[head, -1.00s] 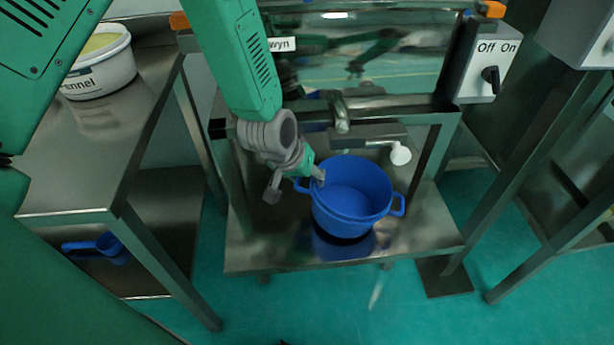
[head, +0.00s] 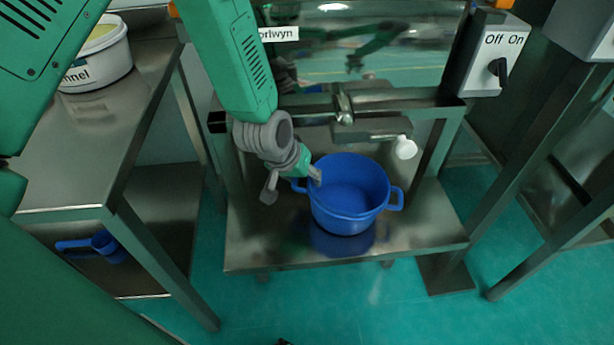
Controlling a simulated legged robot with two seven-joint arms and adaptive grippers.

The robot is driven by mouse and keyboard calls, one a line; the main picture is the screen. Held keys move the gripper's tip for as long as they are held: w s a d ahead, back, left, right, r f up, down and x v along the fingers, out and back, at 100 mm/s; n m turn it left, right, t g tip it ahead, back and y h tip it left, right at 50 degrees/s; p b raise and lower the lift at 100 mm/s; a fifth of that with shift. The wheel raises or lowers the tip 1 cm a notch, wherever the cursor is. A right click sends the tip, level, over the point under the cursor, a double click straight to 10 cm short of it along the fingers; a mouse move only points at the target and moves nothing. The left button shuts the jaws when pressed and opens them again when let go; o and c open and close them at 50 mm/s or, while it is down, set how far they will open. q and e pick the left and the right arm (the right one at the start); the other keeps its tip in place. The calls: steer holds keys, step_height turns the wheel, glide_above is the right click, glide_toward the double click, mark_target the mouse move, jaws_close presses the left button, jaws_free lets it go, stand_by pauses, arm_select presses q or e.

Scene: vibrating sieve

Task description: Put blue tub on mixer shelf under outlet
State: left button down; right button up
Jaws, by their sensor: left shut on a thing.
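The blue tub (head: 347,200) is upright and empty over the mixer shelf (head: 405,245), a metal plate low in the mixer frame. Its reflection shows close below it; I cannot tell for sure whether its base touches the shelf. My left gripper (head: 300,182) is shut on the tub's left handle. The outlet, a metal pipe (head: 370,131) with a white end knob (head: 405,147), sits above and behind the tub's rear rim. My right gripper is not in view.
A metal table at left holds a white labelled tub (head: 97,62). A blue scoop (head: 106,246) lies on its lower shelf. An Off/On switch box (head: 490,62) is at upper right. Mixer legs flank the shelf. Bare shelf shows right of the tub.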

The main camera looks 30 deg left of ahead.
arm_select(q)
steer(key=shift+a+f, duration=0.25)
steer(key=shift+f, duration=0.15)
steer(key=shift+s+d+f, duration=0.1)
steer(key=shift+d, duration=0.2)
steer(key=c, duration=0.9)
jaws_free()
steer(key=shift+d, duration=0.15)
steer(key=shift+a, duration=0.3)
